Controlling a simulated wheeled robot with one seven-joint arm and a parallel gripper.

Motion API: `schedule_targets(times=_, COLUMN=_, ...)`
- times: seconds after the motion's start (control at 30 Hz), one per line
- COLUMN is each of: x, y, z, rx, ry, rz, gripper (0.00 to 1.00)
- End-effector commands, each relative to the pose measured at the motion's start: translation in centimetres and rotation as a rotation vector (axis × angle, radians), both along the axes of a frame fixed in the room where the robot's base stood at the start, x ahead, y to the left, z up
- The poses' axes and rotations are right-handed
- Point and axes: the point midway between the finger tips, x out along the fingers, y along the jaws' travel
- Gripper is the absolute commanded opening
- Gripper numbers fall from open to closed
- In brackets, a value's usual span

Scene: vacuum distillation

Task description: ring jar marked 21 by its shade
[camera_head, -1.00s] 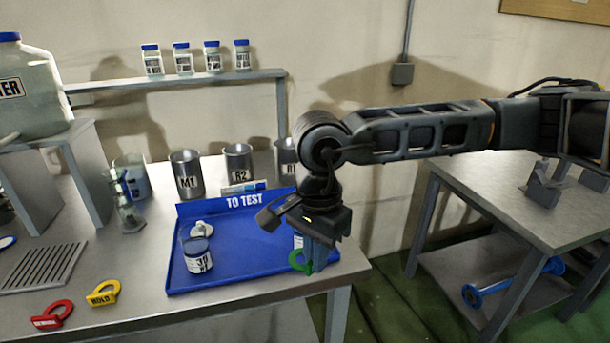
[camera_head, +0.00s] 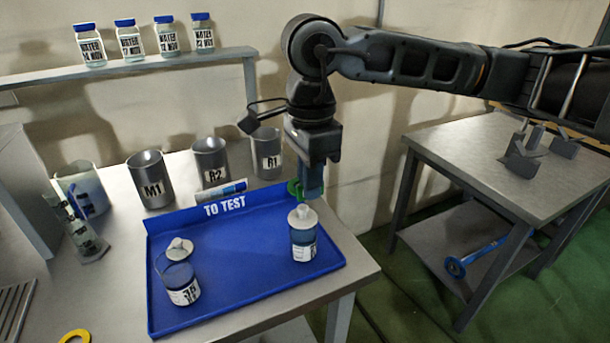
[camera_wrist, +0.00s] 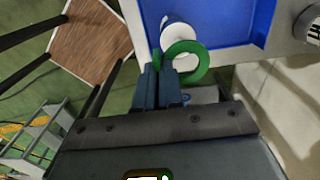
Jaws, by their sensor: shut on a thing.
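My gripper (camera_head: 312,190) is shut on a green ring (camera_head: 294,188), which it holds up by its edge at the right side of the blue tray. A jar with a white top and bluish contents (camera_head: 303,238) stands upright on the tray just below the ring; its label number is too small to read. In the wrist view the green ring (camera_wrist: 187,62) sits beside my finger tips (camera_wrist: 158,84), overlapping the jar's white top (camera_wrist: 178,33) in the picture.
The blue tray (camera_head: 235,265) is marked TO TEST. Metal beakers M1 (camera_head: 150,180), R2 (camera_head: 210,160) and R1 (camera_head: 266,152) stand behind it. A yellow ring (camera_head: 75,336) lies at the front left. The tray's middle is clear.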

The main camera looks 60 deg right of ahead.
Motion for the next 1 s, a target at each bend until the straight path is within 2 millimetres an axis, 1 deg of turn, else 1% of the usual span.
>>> schedule_targets(times=0.7, x=0.0, y=0.0, z=-3.8, rx=-0.001, ry=0.001, rz=0.001, gripper=0.0)
schedule_targets(times=1.0, x=0.0, y=0.0, z=-4.8, rx=-0.001, ry=0.001, rz=0.001, gripper=0.0)
